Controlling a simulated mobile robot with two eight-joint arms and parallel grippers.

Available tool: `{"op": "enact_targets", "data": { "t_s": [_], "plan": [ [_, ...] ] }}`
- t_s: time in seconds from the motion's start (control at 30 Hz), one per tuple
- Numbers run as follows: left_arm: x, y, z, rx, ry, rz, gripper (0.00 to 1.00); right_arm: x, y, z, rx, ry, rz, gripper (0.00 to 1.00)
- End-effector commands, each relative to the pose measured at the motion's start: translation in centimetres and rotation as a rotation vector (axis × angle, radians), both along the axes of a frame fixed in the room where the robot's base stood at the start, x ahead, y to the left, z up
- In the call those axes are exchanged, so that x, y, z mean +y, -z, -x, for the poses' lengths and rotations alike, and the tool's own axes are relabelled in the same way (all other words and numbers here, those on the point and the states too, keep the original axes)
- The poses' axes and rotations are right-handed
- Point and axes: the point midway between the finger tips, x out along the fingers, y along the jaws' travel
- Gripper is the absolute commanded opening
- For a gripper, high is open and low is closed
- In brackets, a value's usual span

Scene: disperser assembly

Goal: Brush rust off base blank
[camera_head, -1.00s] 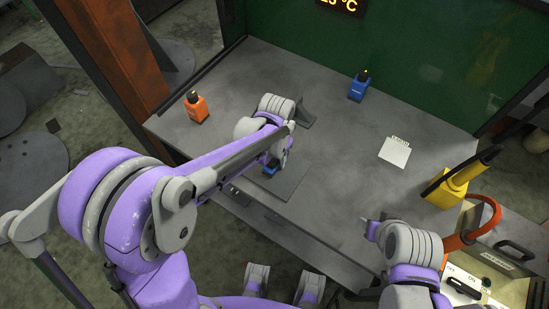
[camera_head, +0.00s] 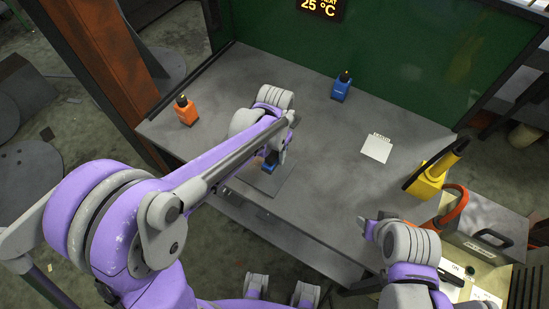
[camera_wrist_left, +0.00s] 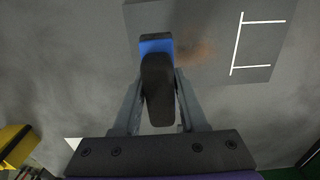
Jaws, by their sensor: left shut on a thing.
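The base blank (camera_head: 272,187) is a flat dark grey plate lying on the table. In the left wrist view the plate (camera_wrist_left: 215,70) bears white outline lines and a brownish rust smear (camera_wrist_left: 192,50). My left gripper (camera_head: 270,158) is over the plate, shut on a brush. In the left wrist view the gripper (camera_wrist_left: 157,92) has a finger on each side of the brush's black handle, and the blue brush head (camera_wrist_left: 155,46) is over the plate, beside the rust. Bristle contact is hidden. My right gripper (camera_head: 367,226) hangs near the front right table edge; its jaw opening is unclear.
A white marked square (camera_head: 376,148) lies at right.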

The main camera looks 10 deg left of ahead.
Motion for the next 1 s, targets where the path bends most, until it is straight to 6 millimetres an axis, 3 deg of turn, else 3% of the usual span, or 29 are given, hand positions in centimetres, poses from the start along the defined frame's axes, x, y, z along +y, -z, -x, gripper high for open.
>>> {"op": "enact_targets", "data": {
  "t_s": [0.33, 1.0],
  "plan": [
    [0.0, -3.0, -0.8, -0.001, -0.001, 0.000, 0.00, 0.0, -2.2, -0.7, -0.014, 0.000, 0.000, 0.50],
    [0.1, -3.0, -0.9, 0.000, -0.005, 0.000, 0.00, 0.0, -2.1, -0.7, -0.013, 0.000, 0.000, 0.50]
  ]
}}
